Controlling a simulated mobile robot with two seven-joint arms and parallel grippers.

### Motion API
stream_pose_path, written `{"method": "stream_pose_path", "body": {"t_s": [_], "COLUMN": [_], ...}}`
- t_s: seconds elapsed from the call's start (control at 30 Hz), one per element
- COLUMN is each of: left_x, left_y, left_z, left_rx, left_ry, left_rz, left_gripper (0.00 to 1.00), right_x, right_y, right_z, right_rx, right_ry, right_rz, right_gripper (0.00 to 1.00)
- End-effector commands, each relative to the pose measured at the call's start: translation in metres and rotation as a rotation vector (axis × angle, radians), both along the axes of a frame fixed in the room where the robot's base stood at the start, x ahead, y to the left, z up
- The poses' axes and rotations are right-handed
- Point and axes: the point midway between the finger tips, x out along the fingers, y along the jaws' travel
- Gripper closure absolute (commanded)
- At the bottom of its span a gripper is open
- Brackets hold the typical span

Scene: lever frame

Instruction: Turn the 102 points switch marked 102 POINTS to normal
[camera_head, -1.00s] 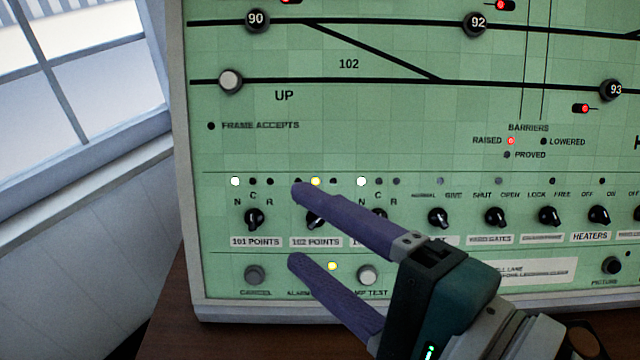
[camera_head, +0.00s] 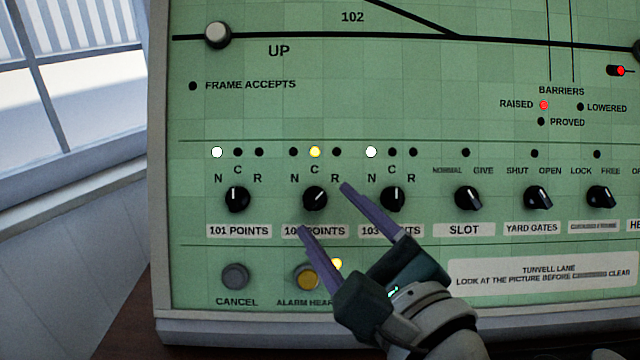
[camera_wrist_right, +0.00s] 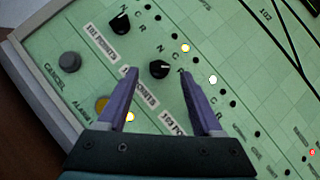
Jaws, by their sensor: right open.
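The 102 points switch (camera_head: 314,199) is a black round knob on the green panel. Its white line points up and right, towards R. The yellow lamp (camera_head: 315,152) at its C is lit; its N and R lamps are dark. The label 102 POINTS (camera_head: 328,231) is partly covered by a finger. My right gripper (camera_head: 324,208) is open, with purple fingertips at the lower left and upper right of the knob. In the wrist view the knob (camera_wrist_right: 159,69) shows between the fingertips (camera_wrist_right: 158,73); contact cannot be told. My left gripper is not in view.
The 101 points knob (camera_head: 237,199) stands to the left and the 103 points knob (camera_head: 393,199) to the right, close to a finger. Below are the grey cancel button (camera_head: 235,276) and a yellow button (camera_head: 307,278), partly behind my gripper.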

Motion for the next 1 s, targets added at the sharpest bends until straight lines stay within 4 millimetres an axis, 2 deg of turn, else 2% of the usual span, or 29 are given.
{"method": "stream_pose_path", "body": {"t_s": [0.1,0.2,0.5,1.0], "left_x": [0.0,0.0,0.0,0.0], "left_y": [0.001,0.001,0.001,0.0], "left_z": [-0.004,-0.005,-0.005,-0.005], "left_rx": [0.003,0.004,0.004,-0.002], "left_ry": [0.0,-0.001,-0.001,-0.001], "left_rz": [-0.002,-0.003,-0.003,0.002], "left_gripper": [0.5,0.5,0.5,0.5], "right_x": [0.014,0.02,0.022,0.021], "right_y": [0.006,0.009,0.01,0.01], "right_z": [-0.001,-0.001,0.0,0.0], "right_rx": [0.001,0.001,0.0,-0.001], "right_ry": [-0.001,0.0,0.001,0.0], "right_rz": [0.0,0.0,0.001,0.0], "right_gripper": [0.32,0.32,0.34,0.9]}}
